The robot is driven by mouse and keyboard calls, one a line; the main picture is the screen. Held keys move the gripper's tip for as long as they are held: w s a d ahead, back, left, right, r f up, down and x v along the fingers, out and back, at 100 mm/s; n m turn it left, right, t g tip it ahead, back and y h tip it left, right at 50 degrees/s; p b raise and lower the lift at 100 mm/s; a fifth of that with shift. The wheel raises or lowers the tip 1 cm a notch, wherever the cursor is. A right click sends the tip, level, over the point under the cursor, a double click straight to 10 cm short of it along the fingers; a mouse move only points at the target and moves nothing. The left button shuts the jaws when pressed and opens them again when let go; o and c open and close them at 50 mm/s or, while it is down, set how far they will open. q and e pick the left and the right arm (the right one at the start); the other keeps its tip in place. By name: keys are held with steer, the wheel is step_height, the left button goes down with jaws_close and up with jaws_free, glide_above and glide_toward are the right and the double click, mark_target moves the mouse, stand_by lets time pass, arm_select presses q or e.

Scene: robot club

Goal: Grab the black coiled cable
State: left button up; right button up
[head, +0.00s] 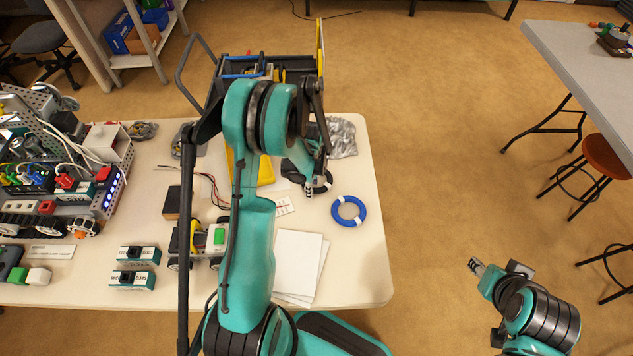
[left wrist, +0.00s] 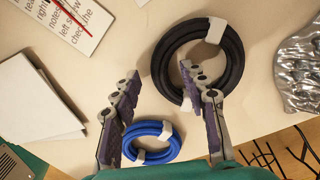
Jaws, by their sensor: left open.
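The black coiled cable (left wrist: 160,62) lies on the table and is bound with a white band. In the head view the black cable (head: 326,182) is partly hidden by my left gripper (head: 309,187). In the left wrist view the left gripper (left wrist: 158,75) is open and empty. One fingertip shows left of the coil, the other over its ring, so part of the ring appears between them. I cannot tell the height gap. My right gripper (head: 476,266) is off the table at the lower right; its jaws are too small to judge.
A blue coiled cable (head: 361,214) lies beside the black one, near the table's right edge. A silver bag (head: 343,138) lies behind. White sheets (head: 297,262) and a printed card (head: 284,206) lie nearby. Robot parts crowd the left. A cart (head: 213,97) stands behind the table.

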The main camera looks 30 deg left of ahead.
arm_select(q)
jaws_close()
steer(key=shift+r, duration=0.1)
